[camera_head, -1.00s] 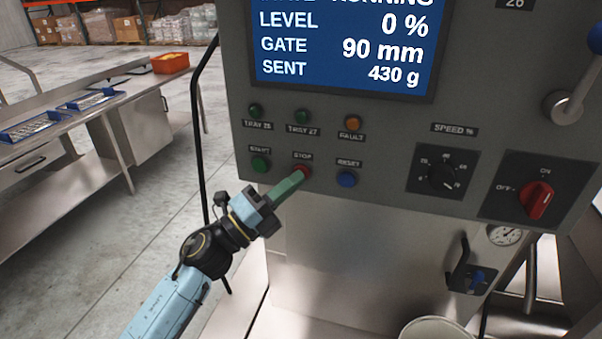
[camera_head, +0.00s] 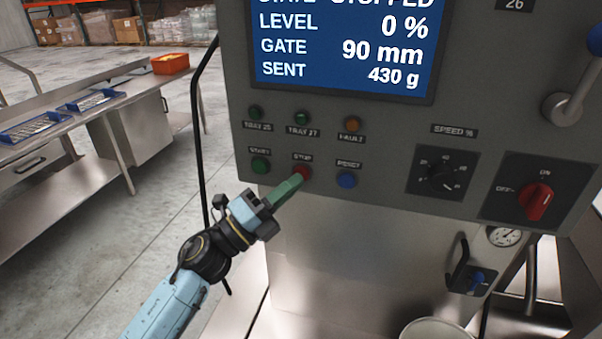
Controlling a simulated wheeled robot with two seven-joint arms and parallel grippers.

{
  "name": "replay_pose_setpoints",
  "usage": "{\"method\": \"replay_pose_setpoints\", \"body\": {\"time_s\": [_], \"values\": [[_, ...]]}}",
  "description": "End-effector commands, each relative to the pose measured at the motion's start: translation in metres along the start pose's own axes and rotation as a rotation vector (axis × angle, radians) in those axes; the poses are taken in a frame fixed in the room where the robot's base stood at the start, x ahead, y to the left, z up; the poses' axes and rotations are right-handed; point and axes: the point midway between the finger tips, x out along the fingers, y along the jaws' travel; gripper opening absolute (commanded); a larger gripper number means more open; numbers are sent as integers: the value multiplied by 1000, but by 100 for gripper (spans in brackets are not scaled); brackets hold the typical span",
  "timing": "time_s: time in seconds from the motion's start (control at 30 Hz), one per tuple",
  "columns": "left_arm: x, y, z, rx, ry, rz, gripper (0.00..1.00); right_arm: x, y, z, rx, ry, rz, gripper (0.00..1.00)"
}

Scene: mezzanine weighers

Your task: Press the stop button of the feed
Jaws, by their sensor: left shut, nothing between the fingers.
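The red STOP button (camera_head: 303,171) is on the grey control panel (camera_head: 400,130), between the green START button (camera_head: 260,165) and the blue RESET button (camera_head: 347,180). My left gripper (camera_head: 297,181) is shut and empty, with its green fingertips just below and left of the STOP button. They overlap its lower edge in the picture; I cannot tell if they touch it. The screen (camera_head: 345,45) above reads STOPPED, level 0 %, gate 90 mm, sent 430 g. My right gripper is not in view.
A speed knob (camera_head: 442,176) and a red OFF/ON switch (camera_head: 538,201) are to the right on the panel. A blue-knobbed lever (camera_head: 572,103) sticks out at the far right. A black cable (camera_head: 197,130) hangs left of the panel. A steel bench (camera_head: 60,130) stands at left.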

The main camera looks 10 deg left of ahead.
Motion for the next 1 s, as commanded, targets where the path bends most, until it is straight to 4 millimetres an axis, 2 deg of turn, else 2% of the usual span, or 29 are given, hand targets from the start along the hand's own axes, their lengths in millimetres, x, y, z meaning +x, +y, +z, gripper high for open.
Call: {"method": "replay_pose_setpoints", "body": {"time_s": [0.47,1.0], "values": [[-6,-4,-4,-1,1,0,0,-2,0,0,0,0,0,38],[-38,-28,-28,-1,0,0,0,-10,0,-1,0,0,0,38]]}}
